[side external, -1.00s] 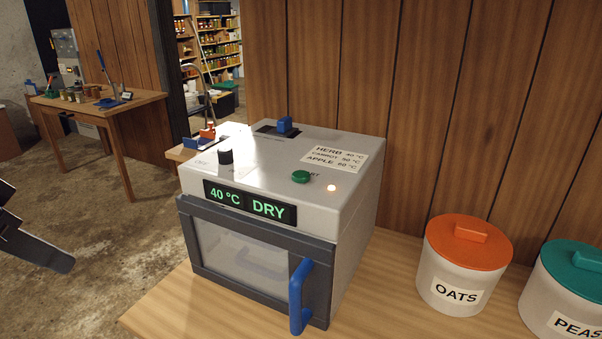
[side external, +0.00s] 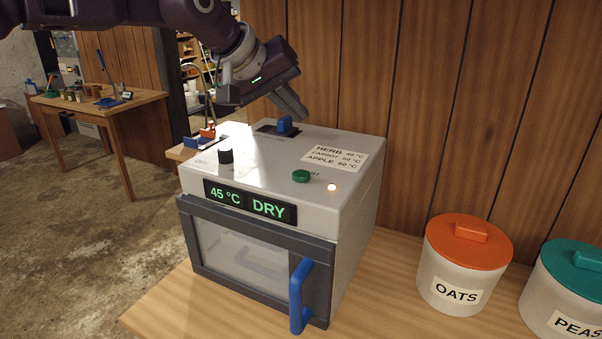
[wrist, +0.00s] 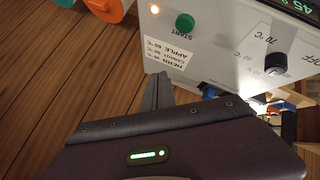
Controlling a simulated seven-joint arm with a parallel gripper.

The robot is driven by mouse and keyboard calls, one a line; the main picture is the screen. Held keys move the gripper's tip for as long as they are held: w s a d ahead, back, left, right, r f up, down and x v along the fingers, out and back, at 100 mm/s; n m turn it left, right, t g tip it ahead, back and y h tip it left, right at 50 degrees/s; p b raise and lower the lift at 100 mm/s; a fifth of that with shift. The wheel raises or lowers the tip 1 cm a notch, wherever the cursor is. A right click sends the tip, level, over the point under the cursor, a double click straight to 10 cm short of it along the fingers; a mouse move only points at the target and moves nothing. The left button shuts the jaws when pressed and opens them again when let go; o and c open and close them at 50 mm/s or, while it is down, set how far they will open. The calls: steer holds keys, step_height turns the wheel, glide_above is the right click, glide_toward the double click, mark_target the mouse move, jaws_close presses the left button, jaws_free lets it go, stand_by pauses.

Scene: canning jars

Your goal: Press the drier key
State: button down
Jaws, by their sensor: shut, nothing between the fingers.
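The drier (side external: 345,215) is a pale grey box with a dark-framed glass door and a blue handle (side external: 298,297). Its display (side external: 250,200) reads 45 °C and DRY. A green round key (side external: 301,177) sits on top near the front right; in the wrist view it is marked START (wrist: 184,24). A black knob (side external: 225,156) and a blue slider (side external: 285,125) are also on top. My gripper (side external: 302,114) is shut and empty, above the rear of the drier's top, behind and apart from the green key. Its fingers (wrist: 158,88) show in the wrist view.
A small lamp (side external: 331,187) glows beside the key. A temperature label (side external: 335,156) lies on the top's right side. A wooden wall (side external: 420,100) stands behind. An OATS canister (side external: 450,285) and a PEAS canister (side external: 560,310) stand to the right.

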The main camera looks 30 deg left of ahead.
mark_target(297, 175)
steer(key=shift+w+d, duration=0.15)
steer(key=shift+w, duration=0.1)
steer(key=shift+f, duration=4.45)
steer(key=shift+f, duration=0.4)
steer(key=shift+f, duration=0.45)
steer(key=shift+r, duration=0.85)
